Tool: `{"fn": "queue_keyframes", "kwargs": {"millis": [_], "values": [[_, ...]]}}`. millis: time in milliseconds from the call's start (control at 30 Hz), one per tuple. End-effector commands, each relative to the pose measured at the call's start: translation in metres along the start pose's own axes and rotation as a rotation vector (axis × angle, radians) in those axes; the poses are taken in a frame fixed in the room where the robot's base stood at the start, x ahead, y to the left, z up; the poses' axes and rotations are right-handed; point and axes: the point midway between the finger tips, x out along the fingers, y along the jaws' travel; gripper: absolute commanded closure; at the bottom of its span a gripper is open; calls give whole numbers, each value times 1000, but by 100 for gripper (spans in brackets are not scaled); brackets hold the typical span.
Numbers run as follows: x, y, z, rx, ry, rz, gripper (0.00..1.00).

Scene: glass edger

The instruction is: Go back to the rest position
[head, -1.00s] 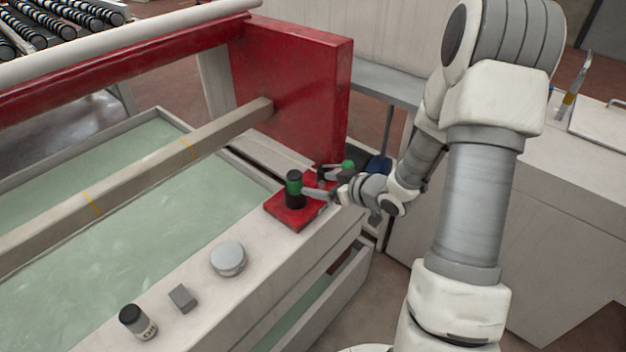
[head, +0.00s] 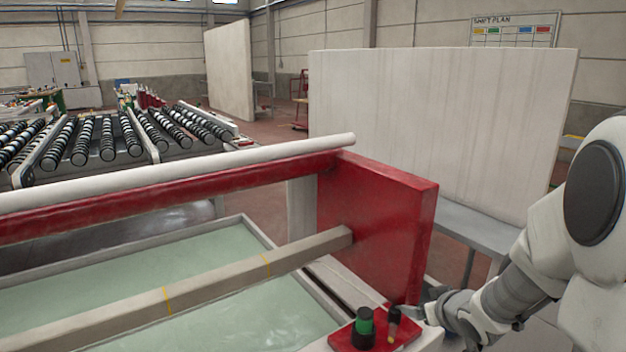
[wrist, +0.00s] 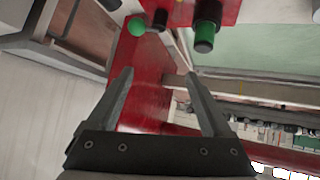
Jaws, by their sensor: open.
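My gripper (wrist: 158,82) is open and empty in the wrist view, its two dark fingers apart. In the head view my gripper (head: 424,313) is small, at the lower right, just right of a red plate (head: 346,338). On the plate stand a black cylinder with a green band (head: 364,328) and a slimmer dark peg with a yellowish part (head: 394,322). The wrist view shows the green-banded cylinder (wrist: 206,32) and a green ball (wrist: 136,26) beyond the fingertips, with a visible gap between them and the fingers.
A red upright panel (head: 375,225) stands beside my forearm. A beam (head: 180,290) crosses the pale green basin (head: 90,325). A large pale board (head: 440,130) stands behind on a grey ledge. Roller racks (head: 110,140) are at the far left.

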Motion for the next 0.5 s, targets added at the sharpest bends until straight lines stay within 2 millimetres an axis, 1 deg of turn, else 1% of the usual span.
{"fn": "queue_keyframes", "kwargs": {"millis": [33,100,167,267,300,433,500], "values": [[-16,6,-12,22,-9,47,16],[-37,13,-20,70,-33,110,16],[-56,18,-25,118,-51,160,16],[-90,22,-32,209,-75,231,16],[-104,22,-33,248,-83,256,16],[-147,16,-32,366,-116,311,16],[-169,8,-29,412,-138,321,16]]}}
